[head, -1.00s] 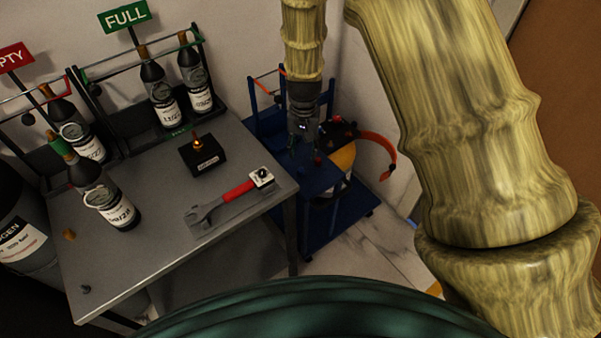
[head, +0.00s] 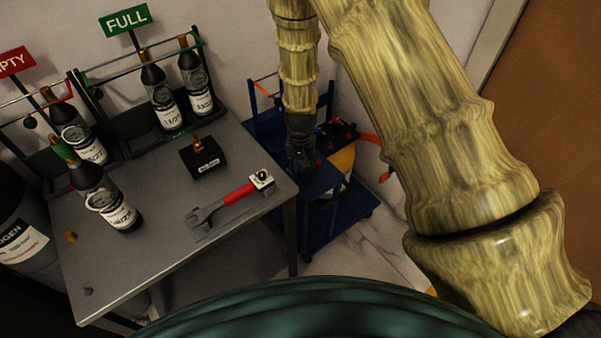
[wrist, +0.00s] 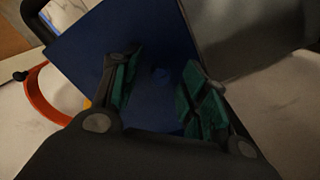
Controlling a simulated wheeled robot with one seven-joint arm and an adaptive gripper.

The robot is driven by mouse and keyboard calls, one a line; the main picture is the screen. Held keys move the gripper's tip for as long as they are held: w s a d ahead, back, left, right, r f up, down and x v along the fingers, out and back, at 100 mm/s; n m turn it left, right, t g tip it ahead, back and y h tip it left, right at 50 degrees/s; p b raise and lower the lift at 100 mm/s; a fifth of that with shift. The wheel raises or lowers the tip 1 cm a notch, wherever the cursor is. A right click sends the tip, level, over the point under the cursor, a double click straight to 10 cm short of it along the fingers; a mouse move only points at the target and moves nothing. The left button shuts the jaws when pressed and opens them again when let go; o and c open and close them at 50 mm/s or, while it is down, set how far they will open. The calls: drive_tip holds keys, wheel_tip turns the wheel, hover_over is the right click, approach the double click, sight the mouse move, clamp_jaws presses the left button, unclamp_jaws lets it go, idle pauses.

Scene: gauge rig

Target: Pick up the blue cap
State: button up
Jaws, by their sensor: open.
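My gripper (head: 300,163) hangs pointing down over the top of the blue cart (head: 322,181). In the wrist view, my gripper (wrist: 161,62) is open, with its green-padded fingers apart and nothing held. A small, dark blue round shape, apparently the blue cap (wrist: 160,73), shows faintly between the fingers against the blue cart top (wrist: 85,52). It is hard to separate from the surface. In the head view I cannot make out the cap; my gripper covers that area.
A grey bench (head: 160,235) stands left of the cart, with a red-handled wrench (head: 232,197), a black block with a brass fitting (head: 203,157) and a bottle (head: 115,208). An orange hose (wrist: 38,95) curves beside the cart top. A wall is close behind.

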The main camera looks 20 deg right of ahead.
drive_tip(key=shift+f, duration=0.25)
drive_tip(key=c, duration=0.9)
drive_tip(key=shift+o, duration=0.2)
